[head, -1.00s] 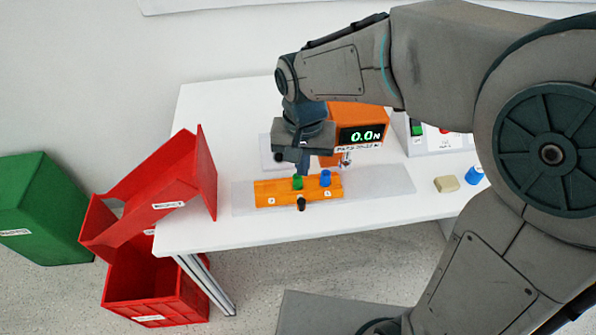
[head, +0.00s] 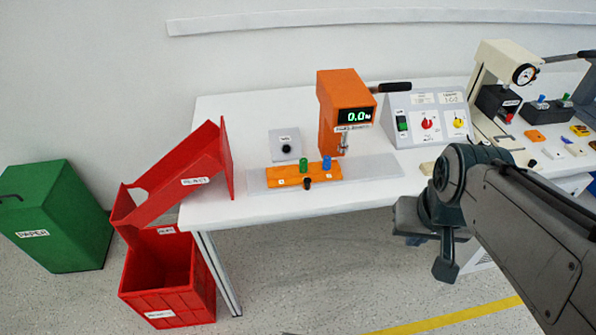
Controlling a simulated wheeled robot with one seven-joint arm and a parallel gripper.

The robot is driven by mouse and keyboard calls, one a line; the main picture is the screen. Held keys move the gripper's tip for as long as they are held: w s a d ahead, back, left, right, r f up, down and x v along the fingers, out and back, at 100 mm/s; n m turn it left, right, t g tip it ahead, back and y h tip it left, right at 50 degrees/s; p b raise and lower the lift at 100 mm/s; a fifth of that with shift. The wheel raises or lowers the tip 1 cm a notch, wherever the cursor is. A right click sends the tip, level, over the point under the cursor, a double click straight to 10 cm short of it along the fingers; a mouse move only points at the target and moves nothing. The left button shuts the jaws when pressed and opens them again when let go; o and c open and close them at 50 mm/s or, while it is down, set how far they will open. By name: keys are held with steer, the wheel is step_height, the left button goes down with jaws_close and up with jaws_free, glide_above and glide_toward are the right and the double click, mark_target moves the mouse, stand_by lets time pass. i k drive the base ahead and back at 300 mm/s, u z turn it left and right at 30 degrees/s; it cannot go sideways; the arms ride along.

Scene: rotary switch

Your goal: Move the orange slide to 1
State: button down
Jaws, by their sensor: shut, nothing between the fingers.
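The orange slide (head: 291,178) lies on a flat grey plate (head: 375,169) at the front of the white table. It carries a green peg (head: 304,167) and a blue peg (head: 326,163), with a black knob (head: 307,183) at its front edge between two small white labels. The label digits are too small to read surely. The slide's right end is below the orange press head. My gripper (head: 445,270) is shut and empty, pointing down beyond the table's front edge, well to the right of the slide and apart from it.
The orange press (head: 345,95) shows 0.0 N. A control box (head: 425,117) with a green switch and red and yellow knobs stands to its right. A red chute (head: 185,175) and red bin (head: 165,280) stand left. Space in front of the slide is clear.

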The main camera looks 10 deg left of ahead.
mark_target(285, 176)
steer(key=k, duration=1.15)
steer(key=u, duration=0.7)
steer(key=i, duration=1)
steer(key=z, duration=0.55)
steer(key=i, duration=0.45)
steer(key=z, duration=0.6)
